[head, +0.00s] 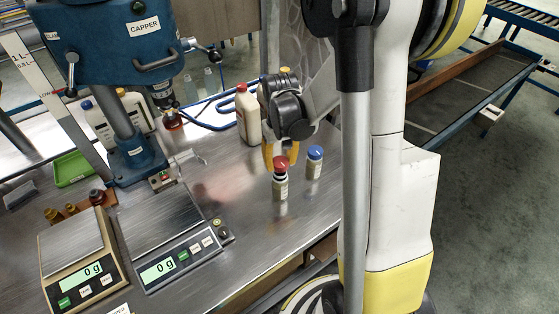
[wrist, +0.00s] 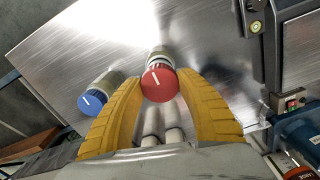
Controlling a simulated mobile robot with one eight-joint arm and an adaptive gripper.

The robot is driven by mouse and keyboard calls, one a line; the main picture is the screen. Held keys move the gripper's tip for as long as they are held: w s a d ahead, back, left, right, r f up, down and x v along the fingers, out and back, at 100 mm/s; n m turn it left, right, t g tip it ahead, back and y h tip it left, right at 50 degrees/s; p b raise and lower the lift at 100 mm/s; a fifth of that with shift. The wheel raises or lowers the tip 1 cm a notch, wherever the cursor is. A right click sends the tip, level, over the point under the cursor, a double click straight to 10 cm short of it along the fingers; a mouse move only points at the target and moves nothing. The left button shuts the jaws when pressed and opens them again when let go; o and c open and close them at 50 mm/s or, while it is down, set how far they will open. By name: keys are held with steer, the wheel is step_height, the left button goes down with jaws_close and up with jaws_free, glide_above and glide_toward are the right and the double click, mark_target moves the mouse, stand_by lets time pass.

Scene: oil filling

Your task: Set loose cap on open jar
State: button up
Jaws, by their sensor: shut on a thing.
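A red cap (head: 281,162) with a white line on top is between the yellow fingers of my gripper (head: 275,156). It also shows in the wrist view (wrist: 159,84), where my gripper (wrist: 161,82) has a finger on each side of it. A small beige jar (head: 280,188) stands upright on the metal table directly below the cap. The cap looks in line with the jar's neck; I cannot tell whether they touch. In the wrist view the cap hides the jar's mouth.
A jar with a blue cap (head: 315,153) stands close to the right; its cap also shows in the wrist view (wrist: 92,101). A white bottle (head: 248,115) stands behind. Two scales (head: 170,268) and the blue capper (head: 125,50) are to the left. The table's front edge is near.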

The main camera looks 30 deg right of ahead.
steer(key=shift+f, duration=0.55)
steer(key=shift+f+b, duration=0.5)
steer(key=shift+b, duration=0.2)
steer(key=shift+f+b, duration=0.95)
steer(key=shift+c, duration=0.2)
stand_by(0.6)
steer(key=o, duration=0.8)
step_height(320, 180, up, 12)
steer(key=shift+r, duration=0.1)
